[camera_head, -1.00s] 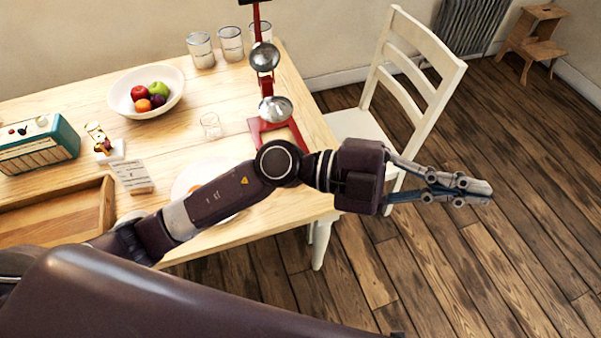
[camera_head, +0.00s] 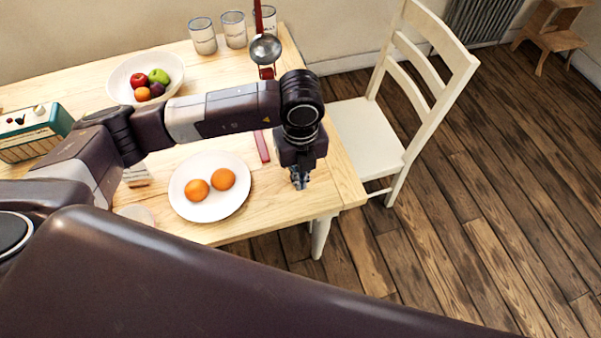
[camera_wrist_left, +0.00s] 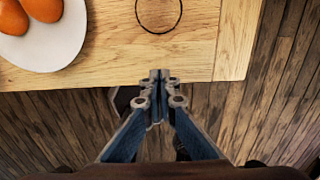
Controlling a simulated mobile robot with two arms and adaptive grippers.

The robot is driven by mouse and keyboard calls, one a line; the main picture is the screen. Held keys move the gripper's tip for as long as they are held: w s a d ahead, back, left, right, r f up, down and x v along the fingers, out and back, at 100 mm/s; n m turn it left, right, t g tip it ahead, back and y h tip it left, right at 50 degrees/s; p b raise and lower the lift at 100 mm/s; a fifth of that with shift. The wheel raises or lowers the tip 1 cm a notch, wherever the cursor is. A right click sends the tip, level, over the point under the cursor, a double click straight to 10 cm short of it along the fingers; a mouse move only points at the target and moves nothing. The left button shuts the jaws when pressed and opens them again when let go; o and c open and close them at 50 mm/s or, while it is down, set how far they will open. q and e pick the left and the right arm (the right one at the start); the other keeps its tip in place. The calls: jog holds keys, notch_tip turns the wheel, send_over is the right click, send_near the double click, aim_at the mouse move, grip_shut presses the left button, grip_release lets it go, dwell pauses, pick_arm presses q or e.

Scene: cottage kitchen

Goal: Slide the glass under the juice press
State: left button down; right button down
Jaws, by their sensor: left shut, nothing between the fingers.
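The juice press has a red frame and a metal cup (camera_head: 266,49); it stands near the table's right end, with its lower part largely hidden behind my left arm. A strip of its red base (camera_head: 262,147) shows below the arm. My left gripper (camera_head: 299,183) points down near the table's front right corner, right of the plate. In the wrist view its fingers (camera_wrist_left: 160,75) are shut and empty at the table edge. My right gripper is not in view.
A white plate (camera_head: 208,211) with two oranges is left of the gripper. In the wrist view a thin dark ring (camera_wrist_left: 158,33) shows on the tabletop; I cannot tell what it is. A fruit bowl (camera_head: 117,90), several jars and a white chair (camera_head: 367,140) surround the work area.

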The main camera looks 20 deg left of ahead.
aim_at(300, 201)
pick_arm(q)
notch_tip(300, 201, down, 7)
jog(key=shift+f+p, duration=0.2)
jog(key=shift+p, duration=0.5)
jog(key=shift+w+a+r+p, duration=0.15)
jog(key=shift+w+a+p, duration=0.45)
jog(key=shift+w, duration=0.5)
jog(key=shift+w+a, duration=0.5)
jog(key=shift+w, duration=0.05)
jog(key=w+a+b, duration=0.2)
jog(key=w, duration=0.1)
jog(key=w+a+b, duration=0.1)
jog(key=w+b, duration=0.1)
jog(key=shift+w+a+f, duration=0.25)
jog(key=shift+a, duration=0.05)
jog(key=shift+w+a, duration=0.1)
jog(key=shift+w, duration=0.05)
jog(key=shift+r, duration=0.15)
